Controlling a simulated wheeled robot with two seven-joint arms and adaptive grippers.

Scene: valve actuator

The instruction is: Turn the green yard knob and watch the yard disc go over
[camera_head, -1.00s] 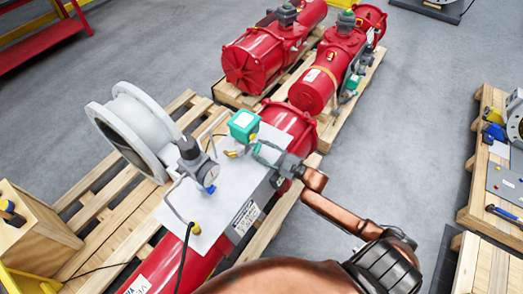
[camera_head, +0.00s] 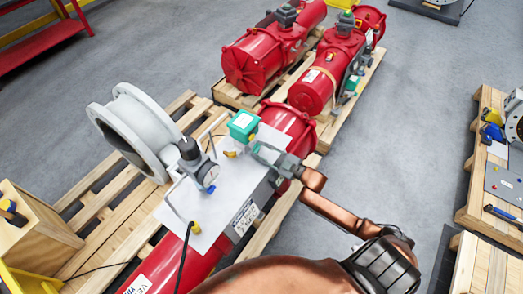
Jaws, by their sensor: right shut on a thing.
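A red valve actuator (camera_head: 288,124) lies on a wooden pallet with a pale plate (camera_head: 205,218) along its top. A small green box (camera_head: 243,124) with a white edge stands on the plate. My right gripper (camera_head: 259,150) reaches in from the right, just below and right of this box, low over the plate. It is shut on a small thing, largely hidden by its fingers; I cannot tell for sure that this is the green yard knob. The yard disc cannot be made out. My left gripper is not in view.
A grey regulator with a gauge (camera_head: 207,174) and thin tubing stands left of my gripper. A large grey flanged spool (camera_head: 134,130) lies further left. More red actuators (camera_head: 262,58) rest on pallets behind. A bench with tools (camera_head: 497,180) stands at the right; grey floor lies between.

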